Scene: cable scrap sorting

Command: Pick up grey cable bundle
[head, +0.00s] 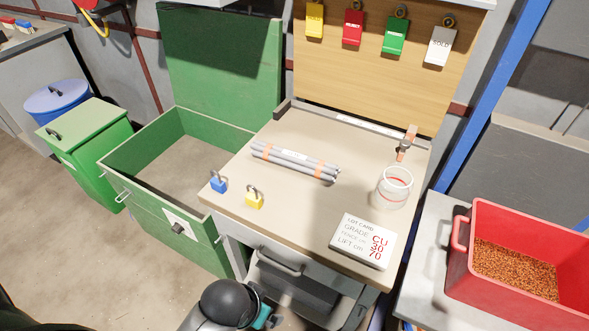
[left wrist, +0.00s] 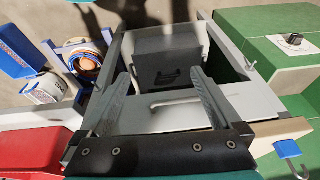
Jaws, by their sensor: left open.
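The grey cable bundle (head: 295,162) lies flat on the beige workbench top (head: 310,205) in the head view. It is several grey lengths side by side, with orange bands near both ends and a white label in the middle. My left gripper (left wrist: 163,84) shows in the left wrist view with two grey fingers wide apart and nothing between them. It is over the bench's drawer front, away from the bundle. The bundle does not show in the left wrist view. Part of my arm is at the bottom of the head view, with its fingers hidden. My right gripper is not in view.
A blue padlock (head: 218,182) and yellow padlock (head: 254,198) sit near the bench's front edge. A glass jar (head: 395,187) and lot card (head: 363,241) stand to the right. An open green chest (head: 150,195) is left; a red bin (head: 460,262) of copper granules is right.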

